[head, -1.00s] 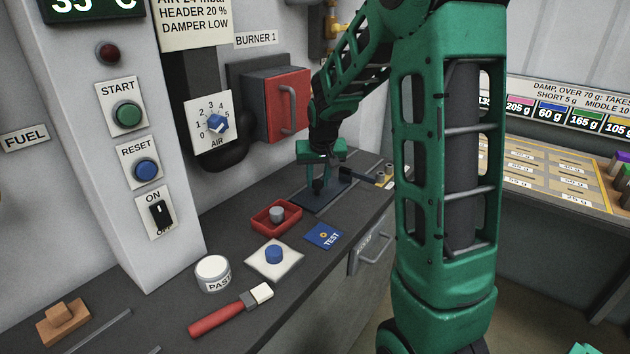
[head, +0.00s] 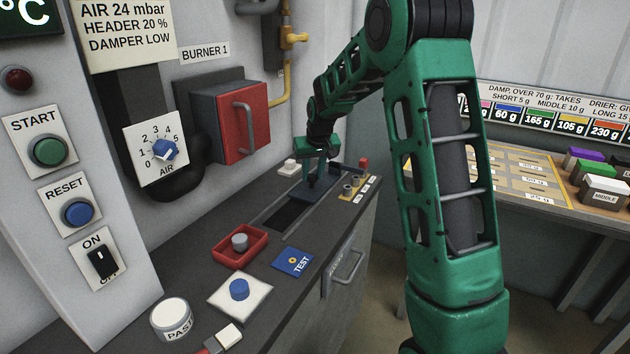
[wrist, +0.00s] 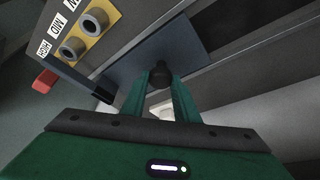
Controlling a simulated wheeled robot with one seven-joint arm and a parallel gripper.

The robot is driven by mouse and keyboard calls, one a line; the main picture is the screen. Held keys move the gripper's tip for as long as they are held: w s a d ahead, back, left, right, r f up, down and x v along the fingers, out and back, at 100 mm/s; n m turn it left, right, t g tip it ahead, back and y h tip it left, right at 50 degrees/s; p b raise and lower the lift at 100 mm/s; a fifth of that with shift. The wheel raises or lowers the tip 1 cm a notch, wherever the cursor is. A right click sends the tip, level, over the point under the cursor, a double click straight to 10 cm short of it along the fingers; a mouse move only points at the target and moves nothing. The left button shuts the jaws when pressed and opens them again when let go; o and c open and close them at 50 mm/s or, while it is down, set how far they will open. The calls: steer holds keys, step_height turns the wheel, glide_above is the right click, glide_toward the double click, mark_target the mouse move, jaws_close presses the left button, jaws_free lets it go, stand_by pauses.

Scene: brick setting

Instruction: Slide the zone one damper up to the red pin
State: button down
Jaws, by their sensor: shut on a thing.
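The damper is a dark blue-grey plate (head: 308,192) with a black knob, lying in a slide on the bench top. My gripper (head: 319,179) is shut on the knob (wrist: 160,76), which shows between the green fingers in the wrist view; the plate (wrist: 185,42) lies beneath it. The red pin (head: 364,163) stands at the far end of the yellow strip (head: 346,194). In the wrist view the red pin (wrist: 44,82) is at left, past the HIGH label. A dark bar (wrist: 78,78) lies near it; whether they touch is unclear.
A dark opening (head: 286,216) shows on the near side of the plate. A red tray (head: 227,257) with a grey weight, a blue TEST card (head: 293,262) and a white pad (head: 226,303) lie nearer. The red burner door (head: 247,128) is on the wall at left.

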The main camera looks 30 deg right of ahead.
mark_target(320, 191)
steer(key=shift+w+d, duration=0.35)
steer(key=shift+d, duration=0.2)
steer(key=shift+w+d, duration=0.35)
steer(key=shift+d, duration=0.2)
steer(key=c, duration=1.4)
jaws_free()
steer(key=shift+s+r, duration=0.1)
steer(key=shift+r, duration=0.05)
steer(key=d+v, duration=0.1)
steer(key=v, duration=0.9)
steer(key=shift+a+r, duration=0.25)
steer(key=shift+a, duration=0.2)
steer(key=shift+s, duration=0.15)
